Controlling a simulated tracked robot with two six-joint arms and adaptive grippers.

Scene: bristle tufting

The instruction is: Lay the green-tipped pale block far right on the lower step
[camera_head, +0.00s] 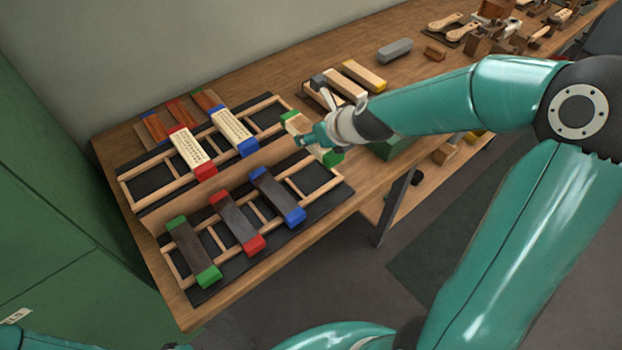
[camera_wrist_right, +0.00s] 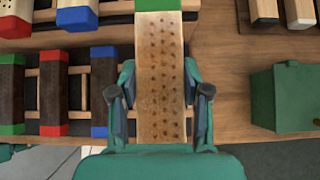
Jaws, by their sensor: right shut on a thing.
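The green-tipped pale block (camera_head: 325,153) is in my right gripper (camera_head: 312,140), near the right ends of both racks in the head view. The right wrist view shows its pale, hole-dotted face (camera_wrist_right: 160,60) between the two fingers of the gripper (camera_wrist_right: 160,105), with a green end at the top. The front rack (camera_head: 322,178), apparently the lower step, carries dark blocks with green (camera_head: 192,250), red (camera_head: 237,222) and blue (camera_head: 277,195) tips. Its right end, right of the blue-tipped dark block, is bare. I cannot tell whether the held block touches the rack. My left gripper is out of view.
The back rack (camera_head: 130,172) holds pale blocks with red (camera_head: 192,152) and blue (camera_head: 233,131) tips. Several orange-brown blocks (camera_head: 180,112) lie behind it. A green box (camera_head: 390,148) stands right of the gripper, also in the wrist view (camera_wrist_right: 290,97). More blocks (camera_head: 365,76) lie behind.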

